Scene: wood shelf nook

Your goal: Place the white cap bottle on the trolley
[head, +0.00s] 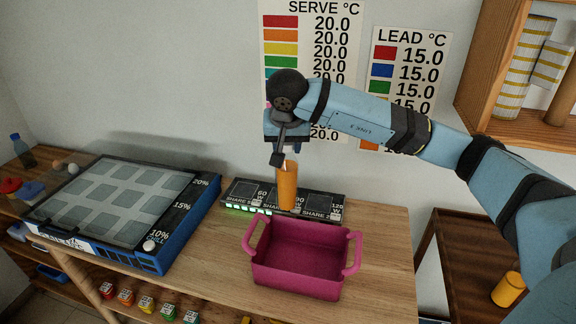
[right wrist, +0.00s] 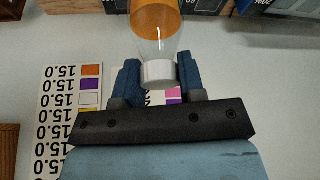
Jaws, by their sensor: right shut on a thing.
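My right gripper (head: 281,158) is above the wooden bench and shut on the white cap bottle (head: 287,187), which looks orange and upright. The right wrist view shows the bottle's clear neck, orange body and white cap (right wrist: 159,72) between the two blue fingers (right wrist: 160,84). In the head view the bottle overlaps the black share strip (head: 325,205); I cannot tell whether its base touches it. A dark wooden stand (head: 455,255) at the right may be the trolley, with an orange cylinder (head: 508,289) on it. My left gripper is out of view.
A magenta basket (head: 297,280) with two handles stands in front of the bottle. A blue-sided panel device (head: 125,210) covers the bench's left part. A wooden shelf (head: 510,115) juts out at the upper right. Bare bench (head: 385,245) lies right of the basket.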

